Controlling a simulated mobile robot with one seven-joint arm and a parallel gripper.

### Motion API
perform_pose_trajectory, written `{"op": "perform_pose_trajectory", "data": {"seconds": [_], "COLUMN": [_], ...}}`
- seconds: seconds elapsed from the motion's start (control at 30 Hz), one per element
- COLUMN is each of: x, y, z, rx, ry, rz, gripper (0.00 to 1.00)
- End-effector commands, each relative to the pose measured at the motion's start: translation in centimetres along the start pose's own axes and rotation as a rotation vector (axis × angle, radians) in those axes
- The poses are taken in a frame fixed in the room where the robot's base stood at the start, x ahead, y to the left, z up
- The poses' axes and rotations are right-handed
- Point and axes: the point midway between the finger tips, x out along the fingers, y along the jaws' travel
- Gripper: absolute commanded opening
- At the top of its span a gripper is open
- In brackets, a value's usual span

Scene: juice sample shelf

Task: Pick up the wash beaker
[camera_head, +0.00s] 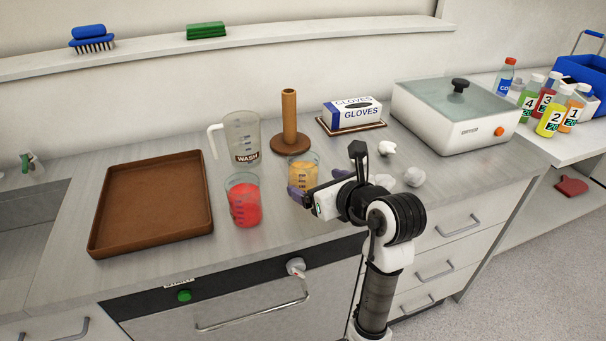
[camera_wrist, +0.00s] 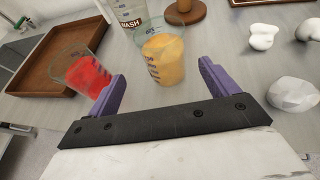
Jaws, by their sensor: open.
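The wash beaker (camera_head: 238,136) is a clear jug with a white handle on its left and a dark WASH label. It stands upright on the counter, behind a beaker of red liquid (camera_head: 244,203) and a beaker of orange liquid (camera_head: 303,177). In the wrist view the wash beaker (camera_wrist: 130,14) is cut off at the top edge. My gripper (camera_head: 298,190) is open, with purple fingers, in front of the orange beaker. In the wrist view the orange beaker (camera_wrist: 162,60) lies ahead between the fingers (camera_wrist: 163,82), with the red beaker (camera_wrist: 82,72) beside the left finger.
A brown tray (camera_head: 101,233) lies left of the beakers. A wooden post (camera_head: 289,118), a glove box (camera_head: 350,113) and a glass-lidded white box (camera_head: 468,131) stand behind and right. White lumps (camera_head: 414,177) lie right of my gripper. Numbered bottles (camera_head: 551,119) stand far right.

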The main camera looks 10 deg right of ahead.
Motion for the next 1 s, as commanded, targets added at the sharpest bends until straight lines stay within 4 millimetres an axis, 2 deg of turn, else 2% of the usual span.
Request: {"op": "perform_pose_trajectory", "data": {"seconds": [0.1,0.37,0.6,0.9,1.0], "x": [1.7,3.7,7.0,7.7,7.7], "y": [0.1,-0.2,-0.6,-0.7,-0.7], "z": [0.1,-0.1,-0.6,-0.7,-0.7], "rx": [0.002,0.002,0.0,-0.001,-0.001], "ry": [0.0,0.001,-0.001,-0.002,-0.002], "rz": [0.004,0.005,0.004,0.002,0.002], "gripper": [0.86,0.86,0.86,0.86,0.74]}}
